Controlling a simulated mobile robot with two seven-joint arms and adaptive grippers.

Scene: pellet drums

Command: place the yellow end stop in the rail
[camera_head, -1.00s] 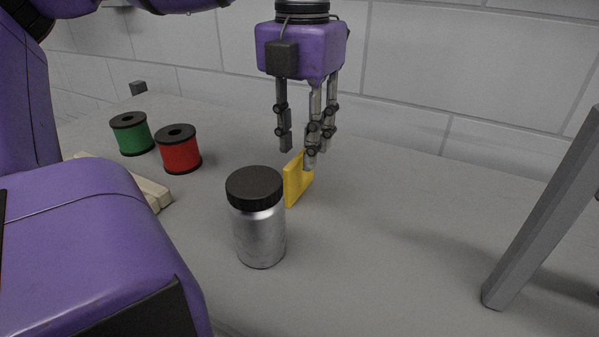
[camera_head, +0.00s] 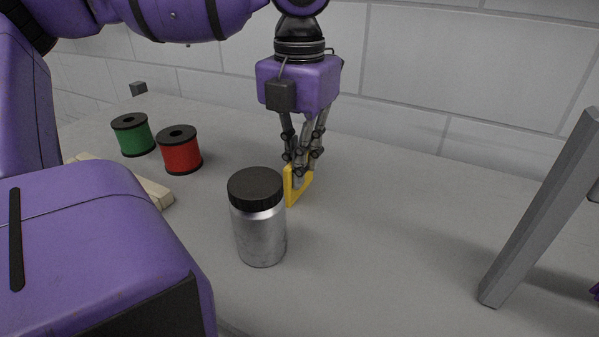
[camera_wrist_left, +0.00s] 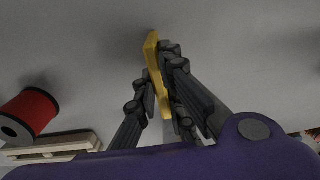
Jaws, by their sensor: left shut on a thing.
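The yellow end stop (camera_head: 290,190) is a thin upright plate on the grey table, just behind the silver jar. My left gripper (camera_head: 301,175) comes down on it from above and is shut on it, with the fingers on both its faces. In the left wrist view the end stop (camera_wrist_left: 153,55) sticks out beyond the fingertips of the left gripper (camera_wrist_left: 160,90). The rail is partly hidden or cannot be made out with certainty; a cream slotted piece (camera_head: 152,190) lies at the left behind my arm.
A silver jar with a black lid (camera_head: 259,225) stands close in front of the end stop. A red spool (camera_head: 180,152) and a green spool (camera_head: 133,136) stand at the left. A grey slanted post (camera_head: 540,215) is at the right. The table between is clear.

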